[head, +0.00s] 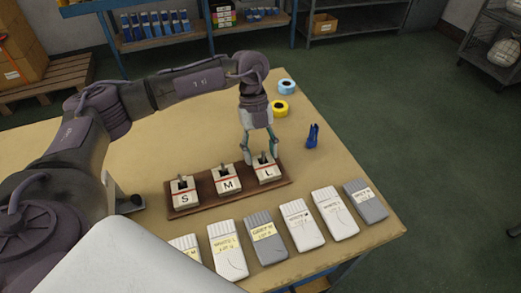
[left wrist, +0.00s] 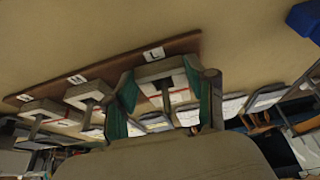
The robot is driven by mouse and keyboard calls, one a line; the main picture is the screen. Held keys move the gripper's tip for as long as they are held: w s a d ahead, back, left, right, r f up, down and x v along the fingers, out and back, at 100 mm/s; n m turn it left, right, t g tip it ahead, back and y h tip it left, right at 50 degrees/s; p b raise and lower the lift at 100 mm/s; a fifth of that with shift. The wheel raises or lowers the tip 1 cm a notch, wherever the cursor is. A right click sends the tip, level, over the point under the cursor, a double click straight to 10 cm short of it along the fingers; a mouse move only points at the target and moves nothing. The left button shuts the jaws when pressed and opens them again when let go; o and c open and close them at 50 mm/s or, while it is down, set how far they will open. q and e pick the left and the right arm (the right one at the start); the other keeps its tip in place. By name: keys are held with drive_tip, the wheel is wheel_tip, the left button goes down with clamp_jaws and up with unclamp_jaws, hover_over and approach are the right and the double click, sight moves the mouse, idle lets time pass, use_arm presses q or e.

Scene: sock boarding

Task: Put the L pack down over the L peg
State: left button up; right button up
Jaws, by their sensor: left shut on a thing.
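The brown peg board (head: 204,206) lies on the table with white, red-striped packs at its S, M and L places. The L pack (head: 267,172) is at the right end, and a grey peg top stands up through it. My left gripper (head: 260,160) points down with its fingers on either side of the L pack, shut on it. In the left wrist view, the teal fingers (left wrist: 166,98) flank the L pack (left wrist: 160,70), with the L peg (left wrist: 166,98) in its opening. The pack appears low at the board; any small gap beneath is hidden. My right gripper is not in view.
The S pack (head: 182,187) and M pack (head: 224,174) sit around their pegs. Several labelled sock packs (head: 300,226) lie along the front edge. Blue tape (head: 287,87), yellow tape (head: 279,108) and a blue tool (head: 313,137) stand behind at right.

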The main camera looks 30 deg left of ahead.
use_arm(q)
drive_tip(key=o, duration=1.1)
drive_tip(key=shift+f, duration=0.1)
drive_tip(key=shift+o, duration=0.2)
drive_tip(key=v, duration=1.2)
drive_tip(key=shift+r, duration=0.25)
